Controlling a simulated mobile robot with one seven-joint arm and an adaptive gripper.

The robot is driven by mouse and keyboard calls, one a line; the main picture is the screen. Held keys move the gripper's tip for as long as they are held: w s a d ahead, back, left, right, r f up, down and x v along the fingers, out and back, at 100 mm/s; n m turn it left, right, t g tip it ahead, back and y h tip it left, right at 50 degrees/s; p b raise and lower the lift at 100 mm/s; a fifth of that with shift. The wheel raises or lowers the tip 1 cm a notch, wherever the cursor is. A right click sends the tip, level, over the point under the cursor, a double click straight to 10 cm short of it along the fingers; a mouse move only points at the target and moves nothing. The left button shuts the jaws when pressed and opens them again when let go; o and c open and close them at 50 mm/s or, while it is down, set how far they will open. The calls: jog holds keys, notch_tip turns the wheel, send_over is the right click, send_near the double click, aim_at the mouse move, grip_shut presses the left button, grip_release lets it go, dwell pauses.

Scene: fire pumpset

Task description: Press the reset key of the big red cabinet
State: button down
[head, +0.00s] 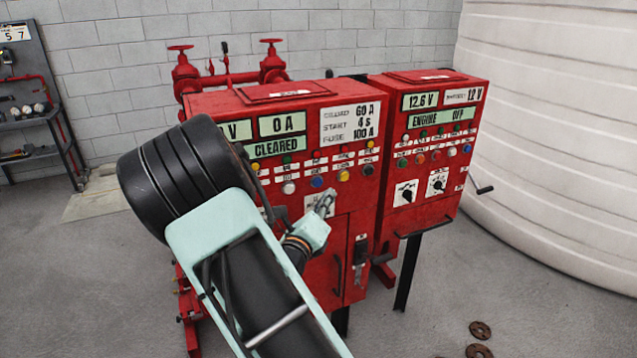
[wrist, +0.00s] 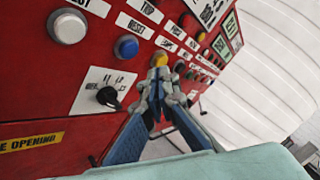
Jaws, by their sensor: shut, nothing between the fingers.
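The big red cabinet (head: 228,103) stands in the middle of the head view, its left side partly hidden by my arm. Its displays show "0 A" and "CLEARED". The reset key, a round blue button (wrist: 126,46) under a "RESET" label, is left of and above my fingertips in the wrist view. It also shows in the head view (head: 317,182). My gripper (wrist: 160,84) is shut and empty, its tips just below a yellow button (wrist: 159,60). In the head view my gripper (head: 324,205) is in front of the panel, below the lower button row. I cannot tell whether it touches.
A white button (wrist: 68,26) is left of the reset key, and a rotary switch (wrist: 107,96) is below it. A smaller red cabinet (head: 432,160) stands to the right, showing "ENGINE OFF". A large white tank (head: 555,130) is beyond it. Floor in front is mostly clear.

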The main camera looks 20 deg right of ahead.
jog(key=shift+s, duration=1)
